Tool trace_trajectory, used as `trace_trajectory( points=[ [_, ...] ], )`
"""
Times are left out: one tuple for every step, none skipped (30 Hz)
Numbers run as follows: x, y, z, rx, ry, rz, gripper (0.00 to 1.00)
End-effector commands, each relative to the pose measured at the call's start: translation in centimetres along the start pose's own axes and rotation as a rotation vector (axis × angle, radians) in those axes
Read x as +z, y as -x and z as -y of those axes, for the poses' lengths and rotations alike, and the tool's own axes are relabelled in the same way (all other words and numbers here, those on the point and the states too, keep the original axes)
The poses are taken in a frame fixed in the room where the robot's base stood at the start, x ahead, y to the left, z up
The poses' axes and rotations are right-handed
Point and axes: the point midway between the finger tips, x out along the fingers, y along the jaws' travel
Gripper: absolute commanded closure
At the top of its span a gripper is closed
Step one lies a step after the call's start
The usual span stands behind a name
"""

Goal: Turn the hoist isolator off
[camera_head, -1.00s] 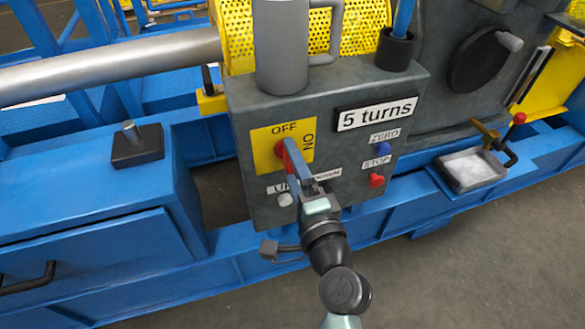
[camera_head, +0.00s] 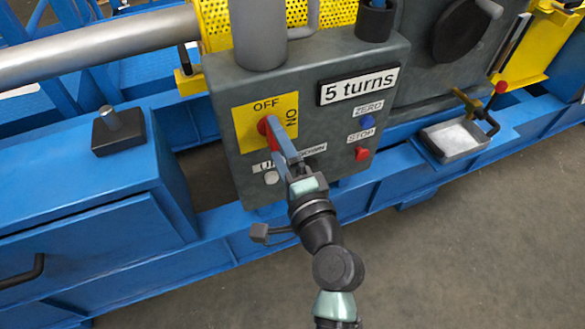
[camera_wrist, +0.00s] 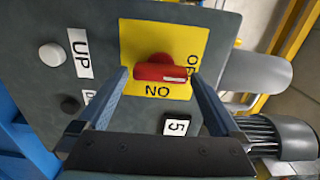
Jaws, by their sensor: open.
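The isolator is a red rotary handle (camera_head: 268,126) on a yellow plate (camera_head: 247,115) marked OFF at the top and ON at the right, on a grey control box. In the wrist view the red handle (camera_wrist: 160,73) lies across the plate, its white-marked end towards the OFF lettering. My gripper (camera_head: 282,138) is at the handle. In the wrist view my gripper (camera_wrist: 160,74) is open, one blue finger near each end of the handle. I cannot tell whether either finger touches it. The fingers partly cover the handle and lettering in the head view.
The box also carries a blue ZERO button (camera_head: 367,121), a red STOP button (camera_head: 361,154), a pale UP button (camera_head: 271,178) and a "5 turns" sign (camera_head: 359,86). A metal tray (camera_head: 455,138) is at the right. Open floor lies in front.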

Motion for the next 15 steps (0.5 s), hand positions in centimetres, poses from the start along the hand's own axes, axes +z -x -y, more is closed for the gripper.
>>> trace_trajectory(
  points=[
    [-0.1,0.8,0.0,0.002,0.000,-0.003,0.00],
    [-0.1,1.3,-0.1,0.003,-0.001,-0.003,0.00],
    [0.0,2.0,0.0,0.003,-0.001,-0.002,0.00],
    [0.0,2.6,-0.1,0.004,-0.001,-0.003,0.00],
    [-0.1,3.3,-0.1,0.004,-0.001,-0.003,0.00],
    [-0.1,4.2,-0.1,0.005,-0.001,-0.003,0.00],
    [0.0,4.8,-0.1,0.004,0.000,-0.002,0.00],
    [0.0,5.5,-0.1,0.005,-0.001,-0.002,0.00],
    [-0.1,6.4,-0.1,0.005,-0.001,-0.003,0.00],
    [-0.1,7.0,-0.1,0.004,0.000,-0.003,0.00],
    [0.0,7.6,-0.1,0.005,0.001,-0.002,0.00],
    [0.0,8.4,-0.2,0.005,-0.001,-0.002,0.00],
    [0.0,8.9,-0.1,0.004,0.000,-0.002,0.00],
    [0.0,9.4,-0.1,0.005,0.000,-0.002,0.00],
    [0.0,10.0,-0.1,0.004,0.001,-0.002,0.00]
  ],
)
